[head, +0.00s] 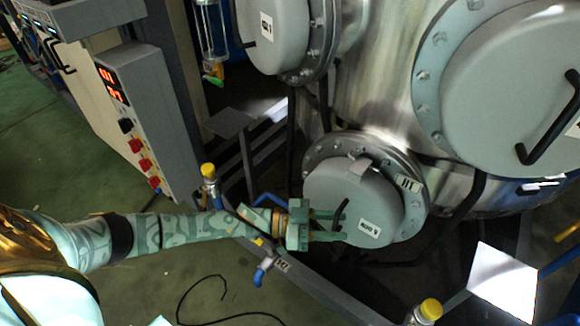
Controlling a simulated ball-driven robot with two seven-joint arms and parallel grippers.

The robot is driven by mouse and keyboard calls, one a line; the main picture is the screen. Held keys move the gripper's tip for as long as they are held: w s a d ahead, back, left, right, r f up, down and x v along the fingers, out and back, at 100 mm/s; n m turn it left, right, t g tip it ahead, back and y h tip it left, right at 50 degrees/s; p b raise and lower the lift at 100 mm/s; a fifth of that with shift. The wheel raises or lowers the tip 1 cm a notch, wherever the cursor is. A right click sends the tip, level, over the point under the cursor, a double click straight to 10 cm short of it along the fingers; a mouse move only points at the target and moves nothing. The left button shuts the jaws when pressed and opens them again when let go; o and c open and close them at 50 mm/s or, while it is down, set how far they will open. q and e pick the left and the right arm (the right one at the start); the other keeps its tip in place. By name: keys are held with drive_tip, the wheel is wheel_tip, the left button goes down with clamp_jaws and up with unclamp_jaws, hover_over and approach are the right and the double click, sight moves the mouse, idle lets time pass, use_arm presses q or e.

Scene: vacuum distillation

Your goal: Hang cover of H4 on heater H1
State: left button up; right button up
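A round grey cover (352,203) with a dark handle (341,212) and a small white label sits at the lower flanged port of the steel vessel. The port's bolted flange (413,165) carries a tag that seems to read H1. The cover appears to lie against this flange; a small gap cannot be ruled out. My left gripper (335,225) reaches in from the left, with its fingers apart at the handle. The handle's lower end is close to the fingertips, and I cannot tell whether they touch it. My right gripper is not in view. No label reading H4 is legible.
Another grey cover (272,36) sits at the upper left port, and a larger one (510,85) with a black handle is at the right. A control box (135,120) with red digits stands left. Frame beams and valves with yellow caps (208,170) lie around the vessel's base.

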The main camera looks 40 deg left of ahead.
use_arm(q)
drive_tip(key=p+v, duration=0.2)
drive_tip(key=v, duration=1.4)
drive_tip(key=shift+a, duration=0.1)
